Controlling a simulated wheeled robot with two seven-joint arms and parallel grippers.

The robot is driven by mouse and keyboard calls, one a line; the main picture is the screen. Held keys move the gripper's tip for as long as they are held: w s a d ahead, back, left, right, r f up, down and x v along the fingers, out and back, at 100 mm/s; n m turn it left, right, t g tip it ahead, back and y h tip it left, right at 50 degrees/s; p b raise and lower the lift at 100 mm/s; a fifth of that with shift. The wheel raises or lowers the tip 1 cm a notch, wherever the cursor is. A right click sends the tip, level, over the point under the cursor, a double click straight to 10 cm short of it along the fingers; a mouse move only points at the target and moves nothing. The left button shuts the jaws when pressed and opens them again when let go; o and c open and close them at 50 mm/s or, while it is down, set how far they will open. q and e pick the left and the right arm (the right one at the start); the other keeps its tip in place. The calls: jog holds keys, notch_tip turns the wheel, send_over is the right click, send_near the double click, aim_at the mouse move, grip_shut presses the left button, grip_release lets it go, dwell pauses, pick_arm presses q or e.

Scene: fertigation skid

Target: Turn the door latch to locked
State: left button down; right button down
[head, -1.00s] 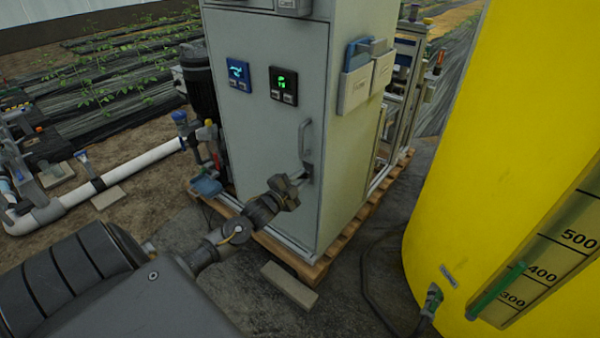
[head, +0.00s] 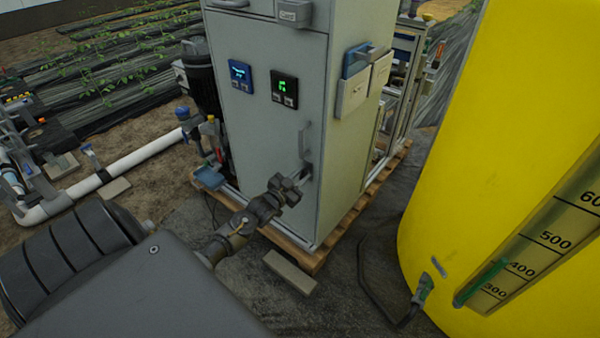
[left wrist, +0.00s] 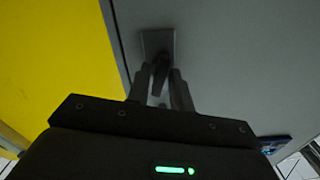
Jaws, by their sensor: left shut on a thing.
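The door latch (head: 306,171) is a small dark lever on a plate, low on the grey cabinet door (head: 260,130), below the vertical door handle (head: 304,140). In the left wrist view the latch plate (left wrist: 157,42) shows with the lever (left wrist: 159,75) pointing toward the camera's lower edge. My left gripper (head: 301,178) is at the latch, and its two fingers (left wrist: 160,88) are on either side of the lever, shut on it. In the head view the gripper partly hides the latch. My right gripper is not in view.
A yellow tank (head: 450,170) with a level scale stands to the right. The cabinet sits on a wooden pallet (head: 310,262), with a grey block (head: 290,272) on the ground in front. A hose (head: 375,300) lies between cabinet and tank. White pipework (head: 140,155) runs at left.

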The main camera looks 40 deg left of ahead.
pick_arm(q)
jog(key=shift+n+p, duration=0.85)
jog(key=shift+n, duration=0.85)
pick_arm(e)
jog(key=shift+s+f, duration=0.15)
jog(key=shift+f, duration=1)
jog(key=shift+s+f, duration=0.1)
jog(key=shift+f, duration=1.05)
pick_arm(q)
jog(key=c, duration=1.5)
grip_release()
